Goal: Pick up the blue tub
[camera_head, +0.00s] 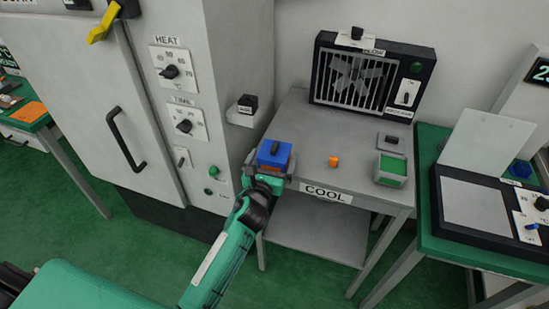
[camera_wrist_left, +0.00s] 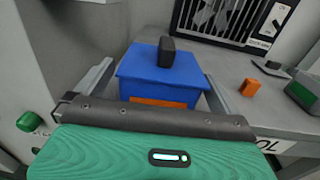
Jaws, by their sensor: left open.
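The blue tub (camera_head: 274,153) stands on the grey COOL table near its left front corner. It has a blue lid with a dark upright handle, and an orange patch shows on its front. In the left wrist view the tub (camera_wrist_left: 160,76) sits between the two fingers of my left gripper (camera_wrist_left: 163,88). My left gripper (camera_head: 271,170) is open, with a finger on each side of the tub; the right finger seems slightly apart from it. Whether either finger touches the tub is not clear. My right gripper is not in view.
On the COOL table (camera_head: 300,125) are an orange block (camera_head: 334,161), a green tub (camera_head: 391,170) and a dark-handled lid (camera_head: 392,139). A fan unit (camera_head: 372,75) stands behind. A tall grey oven cabinet (camera_head: 235,70) is close on the left. The table's middle is clear.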

